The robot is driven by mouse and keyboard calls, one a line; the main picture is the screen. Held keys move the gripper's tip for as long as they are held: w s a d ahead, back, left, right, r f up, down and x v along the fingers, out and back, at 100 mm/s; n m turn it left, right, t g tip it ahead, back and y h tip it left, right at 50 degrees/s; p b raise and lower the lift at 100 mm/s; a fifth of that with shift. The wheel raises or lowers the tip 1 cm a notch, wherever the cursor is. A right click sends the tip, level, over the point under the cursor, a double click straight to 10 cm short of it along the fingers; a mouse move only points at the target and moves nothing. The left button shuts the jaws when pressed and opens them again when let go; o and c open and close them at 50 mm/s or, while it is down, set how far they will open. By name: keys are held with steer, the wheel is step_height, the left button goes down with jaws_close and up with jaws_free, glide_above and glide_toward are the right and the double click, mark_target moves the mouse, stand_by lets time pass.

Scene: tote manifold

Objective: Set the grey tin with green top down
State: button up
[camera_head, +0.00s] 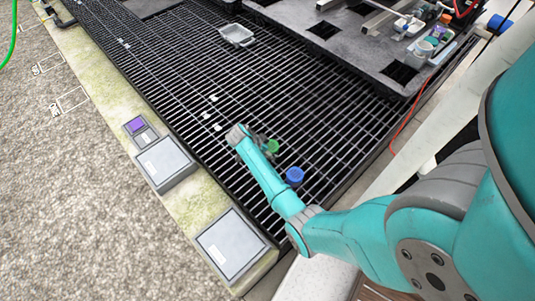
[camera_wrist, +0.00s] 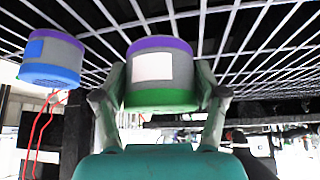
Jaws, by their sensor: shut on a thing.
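My gripper (camera_wrist: 161,95) is shut on the grey tin with green top (camera_wrist: 162,72), with one finger on each side of it. The wrist view looks upside down, so the tin's green end is at the bottom and its purple base band is toward the black grating (camera_wrist: 225,30). A pale label shows on its side. In the head view the green top (camera_head: 273,146) shows beside my gripper (camera_head: 258,149), over the grating (camera_head: 330,110). I cannot tell whether the base touches the grating.
A grey tin with blue top (camera_head: 294,176) stands on the grating close by; it also shows in the wrist view (camera_wrist: 50,58). Grey boxes (camera_head: 164,162) (camera_head: 230,245) lie along the mossy ledge. A grey tray (camera_head: 236,36) sits farther back. Free grating lies around.

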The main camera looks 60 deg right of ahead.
steer(key=shift+f, duration=2)
steer(key=o, duration=1.2)
